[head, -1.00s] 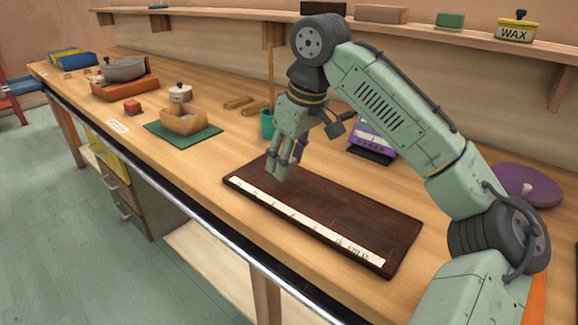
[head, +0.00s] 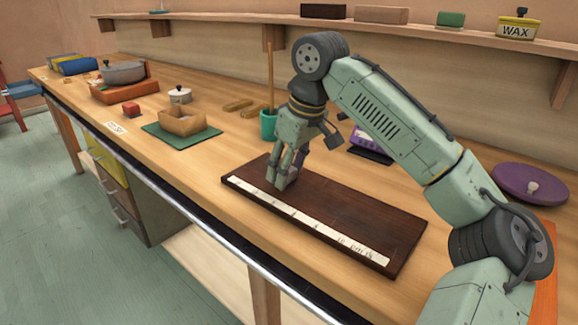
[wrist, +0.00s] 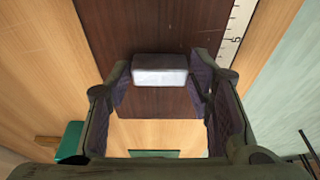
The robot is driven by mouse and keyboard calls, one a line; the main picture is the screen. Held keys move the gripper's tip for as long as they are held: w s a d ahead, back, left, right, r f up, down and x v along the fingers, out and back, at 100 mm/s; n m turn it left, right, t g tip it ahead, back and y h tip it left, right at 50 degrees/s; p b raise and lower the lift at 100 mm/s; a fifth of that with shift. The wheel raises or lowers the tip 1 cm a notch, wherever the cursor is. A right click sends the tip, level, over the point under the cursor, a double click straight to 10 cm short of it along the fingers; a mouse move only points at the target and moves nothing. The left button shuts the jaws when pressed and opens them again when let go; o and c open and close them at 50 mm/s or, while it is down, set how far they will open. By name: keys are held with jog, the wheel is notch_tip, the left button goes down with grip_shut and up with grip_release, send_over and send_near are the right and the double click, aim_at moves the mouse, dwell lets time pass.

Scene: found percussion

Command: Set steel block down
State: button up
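The steel block (wrist: 160,70) is a pale silver bar between my fingertips in the wrist view. My gripper (head: 281,183) points down over the left end of the dark wooden board (head: 335,210). In the wrist view my gripper (wrist: 160,78) has a finger against each end of the block, with no clear gap. In the head view the fingers mostly hide the block. It is at or just above the board's surface; I cannot tell whether it touches. A white marked strip (head: 300,217) runs along the board's front edge and also shows in the wrist view (wrist: 233,35).
A teal cup (head: 268,126) with a stick stands behind the board. A wooden box (head: 183,120) on a green mat (head: 157,139) is to the left. A purple disc (head: 525,188) lies to the right. The board right of my gripper is clear.

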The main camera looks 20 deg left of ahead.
jog(key=o, duration=0.3)
jog(key=shift+f+b, duration=0.1)
jog(key=shift+b, duration=0.6)
